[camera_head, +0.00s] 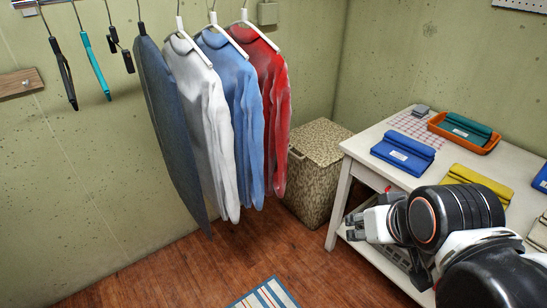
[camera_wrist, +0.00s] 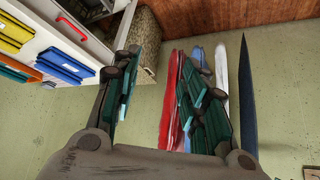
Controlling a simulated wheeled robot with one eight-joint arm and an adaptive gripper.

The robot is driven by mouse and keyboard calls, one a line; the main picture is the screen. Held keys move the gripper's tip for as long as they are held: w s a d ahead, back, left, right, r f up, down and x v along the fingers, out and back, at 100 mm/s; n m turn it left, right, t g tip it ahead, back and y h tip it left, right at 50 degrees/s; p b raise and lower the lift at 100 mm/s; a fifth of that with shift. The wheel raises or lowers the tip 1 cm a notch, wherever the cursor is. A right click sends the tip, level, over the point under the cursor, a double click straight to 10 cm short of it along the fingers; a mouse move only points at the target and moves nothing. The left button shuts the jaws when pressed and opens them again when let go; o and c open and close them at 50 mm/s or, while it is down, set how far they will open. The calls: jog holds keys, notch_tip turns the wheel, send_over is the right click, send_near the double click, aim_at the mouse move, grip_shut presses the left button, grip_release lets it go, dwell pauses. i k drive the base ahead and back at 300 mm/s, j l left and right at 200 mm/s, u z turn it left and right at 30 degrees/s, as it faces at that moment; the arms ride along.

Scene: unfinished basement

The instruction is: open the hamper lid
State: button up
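The hamper (camera_head: 312,190) is a tan woven box standing on the floor in the corner, left of the white table. Its lid (camera_head: 320,143) lies flat and looks closed, with a small handle (camera_head: 297,153) near the front left. The shirts hide part of its left side. My gripper (camera_head: 358,222) is in front of the hamper and to its right, by the table's left side, apart from it. In the wrist view the hamper (camera_wrist: 147,32) shows beyond the left finger, partly hidden. There my gripper (camera_wrist: 158,72) has its fingers spread wide with nothing between them.
Hanging shirts (camera_head: 232,110) stand left of the hamper. The white table (camera_head: 362,150) on the right holds folded cloths (camera_head: 403,152) and an orange tray (camera_head: 438,124). A striped rug (camera_head: 265,296) lies on the wood floor (camera_head: 230,255). Floor before the hamper is clear.

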aim_at(318, 140)
jog(key=i+l+u, duration=0.4)
jog(key=i, duration=0.5)
jog(key=i+l+u, duration=0.4)
jog(key=i+l, duration=0.45)
